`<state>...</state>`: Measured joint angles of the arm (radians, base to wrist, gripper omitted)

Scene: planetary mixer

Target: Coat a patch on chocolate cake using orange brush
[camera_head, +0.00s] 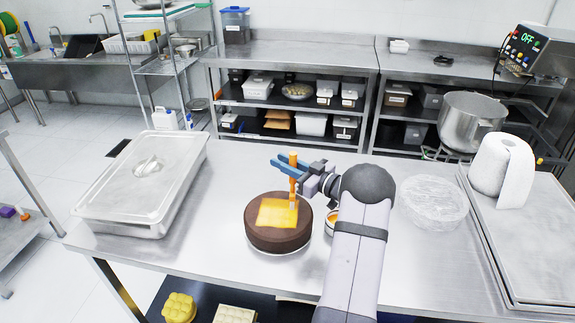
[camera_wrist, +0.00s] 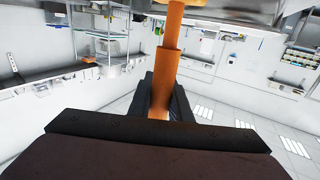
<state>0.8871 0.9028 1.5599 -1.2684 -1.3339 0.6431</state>
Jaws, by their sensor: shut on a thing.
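The chocolate cake (camera_head: 265,236) is a round brown cake on the steel table. A yellow-orange square patch (camera_head: 277,213) covers much of its top. My gripper (camera_head: 288,168) is above the right back part of the cake, shut on the orange brush (camera_head: 293,183). The brush is roughly upright, with its pale bristle end at the patch's right edge; I cannot tell whether it touches. In the wrist view, the orange brush handle (camera_wrist: 169,65) stands between the dark fingers. A small bowl with orange content (camera_head: 331,222) is right of the cake, partly hidden by my arm.
A lidded steel pan (camera_head: 132,197) stands on the left of the table. A clear round container (camera_head: 434,200), steel trays (camera_head: 535,240) and a paper roll (camera_head: 499,165) are on the right. The mixer bowl (camera_head: 470,120) is behind.

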